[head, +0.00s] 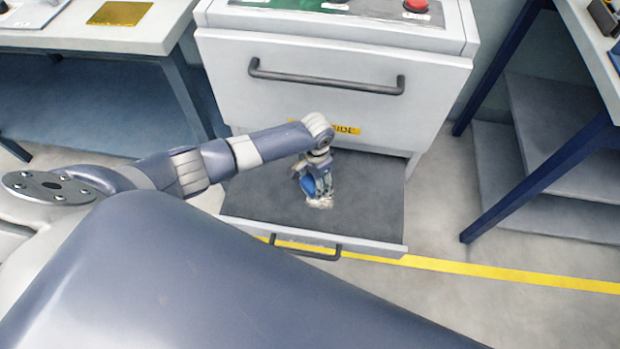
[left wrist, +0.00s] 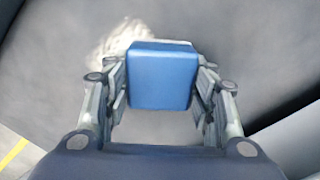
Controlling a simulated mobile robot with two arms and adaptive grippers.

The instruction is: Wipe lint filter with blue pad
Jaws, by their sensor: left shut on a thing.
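The lint filter (head: 265,208) is a dark grey flat panel in the pulled-out drawer at the bottom of the white machine. It also fills most of the left wrist view (left wrist: 255,40). A pale, fluffy patch of lint (head: 322,202) lies on it, and the patch shows in the left wrist view (left wrist: 122,42) just beyond the pad. My left gripper (head: 314,188) is shut on the blue pad (left wrist: 162,76), low over the panel beside the lint. I cannot tell whether the pad touches the panel. My right gripper is not in view.
The drawer has a front handle (head: 312,254), and the white machine (head: 335,70) has a dark bar handle (head: 325,78) above. Tables with blue legs stand at left (head: 120,30) and right (head: 590,30). A yellow floor line (head: 500,273) runs past the drawer front.

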